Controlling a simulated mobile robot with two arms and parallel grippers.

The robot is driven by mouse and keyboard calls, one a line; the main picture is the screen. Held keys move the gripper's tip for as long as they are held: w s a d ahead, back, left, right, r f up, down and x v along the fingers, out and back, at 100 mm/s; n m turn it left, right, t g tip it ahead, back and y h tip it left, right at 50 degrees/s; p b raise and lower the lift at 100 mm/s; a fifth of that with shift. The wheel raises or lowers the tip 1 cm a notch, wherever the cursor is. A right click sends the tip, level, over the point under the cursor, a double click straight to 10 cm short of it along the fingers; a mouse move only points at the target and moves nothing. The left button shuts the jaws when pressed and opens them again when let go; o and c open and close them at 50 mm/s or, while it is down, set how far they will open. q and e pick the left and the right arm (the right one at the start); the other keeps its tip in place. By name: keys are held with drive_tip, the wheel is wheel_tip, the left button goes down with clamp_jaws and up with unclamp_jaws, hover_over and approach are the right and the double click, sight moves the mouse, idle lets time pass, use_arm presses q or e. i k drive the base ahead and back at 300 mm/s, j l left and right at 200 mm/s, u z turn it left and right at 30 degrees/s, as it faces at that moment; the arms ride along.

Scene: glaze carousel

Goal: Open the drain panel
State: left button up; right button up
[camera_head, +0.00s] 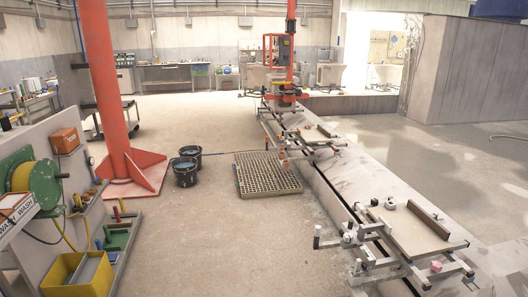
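A slatted, pale grey-brown grate (268,174) lies flat on the floor near the middle of the view, left of the long rail. It is the only thing here that looks like a drain panel. It appears to sit in place, and no opening shows beside it. A thin dark line, perhaps a cable or hose, runs at its left edge. Neither of my grippers shows in the head view, so nothing of mine is seen touching the grate.
Two dark buckets (186,171) stand left of the grate, beside a red column (102,85) with a wide base. A rail (335,190) carrying clamp frames (400,238) runs along the right. A green hose reel (38,184) and yellow bin (78,274) are at left. The front-middle floor is clear.

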sight(248, 177)
drive_tip(key=i, duration=0.65)
drive_tip(key=i+u, duration=0.1)
drive_tip(key=i, duration=0.6)
drive_tip(key=i+l+u, duration=0.1)
drive_tip(key=i, duration=0.55)
drive_tip(key=i+l, duration=0.1)
drive_tip(key=i, duration=0.55)
drive_tip(key=i+l+u, duration=0.1)
drive_tip(key=i, duration=0.55)
drive_tip(key=i+l, duration=0.15)
drive_tip(key=i, duration=0.5)
drive_tip(key=i+j+z, duration=0.15)
drive_tip(key=i, duration=0.3)
drive_tip(key=i+j+z, duration=0.15)
drive_tip(key=i+j, duration=0.15)
drive_tip(key=i, duration=0.15)
